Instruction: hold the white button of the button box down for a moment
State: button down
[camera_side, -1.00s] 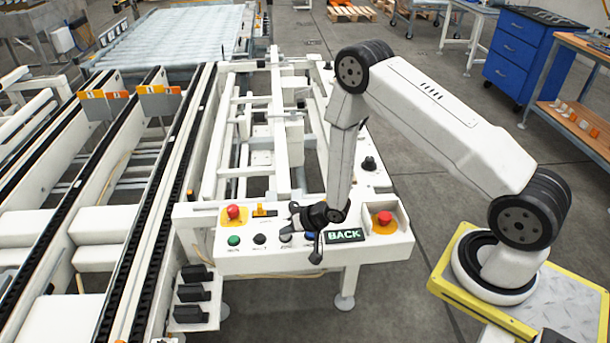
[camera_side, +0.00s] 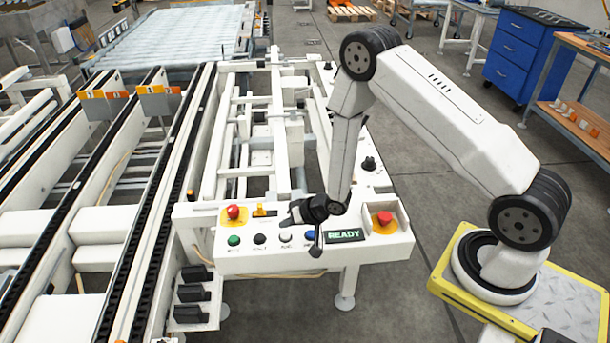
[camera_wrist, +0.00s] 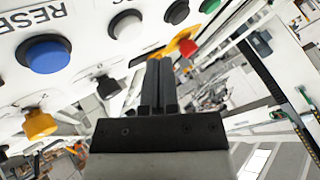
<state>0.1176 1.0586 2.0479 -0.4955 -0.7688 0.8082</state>
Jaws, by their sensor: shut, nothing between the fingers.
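The button box (camera_side: 230,262) is the white panel at the front of the conveyor frame, with a row of buttons. The white button (camera_side: 285,237) sits between a black and a blue button; it shows at the upper middle of the wrist view (camera_wrist: 127,25), uncovered. My gripper (camera_side: 284,221) is shut and empty, just behind the button row in the side view. In the wrist view its closed fingers (camera_wrist: 160,63) point past the white button, apart from it.
The blue button (camera_side: 310,235), black button (camera_side: 260,239) and green button (camera_side: 234,240) share the row. Red mushroom buttons stand at left (camera_side: 233,212) and right (camera_side: 384,218) on yellow bases. A yellow-orange switch (camera_side: 263,210) stands behind the row.

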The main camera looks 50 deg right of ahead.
aim_at(288, 236)
jog(key=shift+r, duration=1.75)
jog(key=s+r+n+g+h, duration=0.3)
jog(key=s+r+g, duration=0.3)
jog(key=s+r, duration=1)
jog(key=shift+s+d+r+n, duration=0.3)
jog(key=shift+r+n, duration=0.4)
jog(key=shift+n, duration=0.2)
